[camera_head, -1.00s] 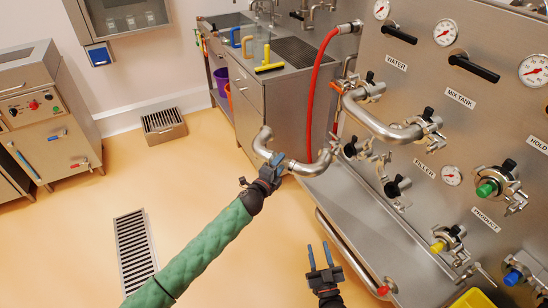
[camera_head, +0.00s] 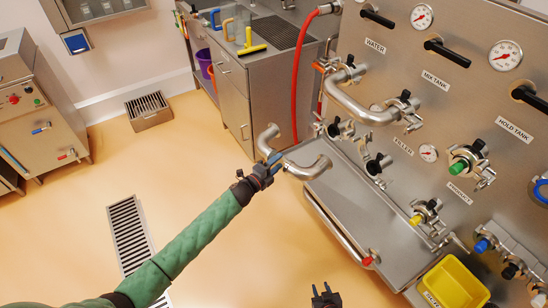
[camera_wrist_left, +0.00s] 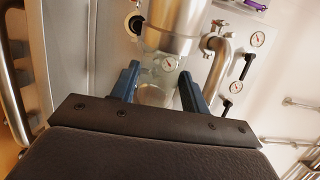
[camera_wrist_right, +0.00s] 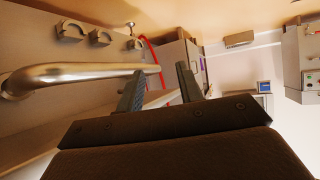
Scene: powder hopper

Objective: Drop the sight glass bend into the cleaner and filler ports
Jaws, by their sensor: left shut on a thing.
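The sight glass bend (camera_head: 318,166) is a U-shaped steel pipe with both ends turned up in the head view. My left gripper (camera_head: 268,164) is shut on its middle and holds it in the air, left of the panel and apart from it. In the left wrist view its clear glass section (camera_wrist_left: 156,80) lies between the fingers (camera_wrist_left: 155,92). A port with a black knob (camera_head: 378,165) sits below the FILLER label (camera_head: 403,145). Another port with a black knob (camera_head: 341,130) is to its left; its label is not readable. My right gripper (camera_head: 325,294) is open and empty.
A fixed steel bend (camera_head: 362,108) juts from the panel above these ports. A steel ledge with a front rail (camera_head: 335,232) runs below. A yellow bin (camera_head: 453,284) stands lower right. A red hose (camera_head: 297,75) hangs beside the sink cabinet (camera_head: 232,95).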

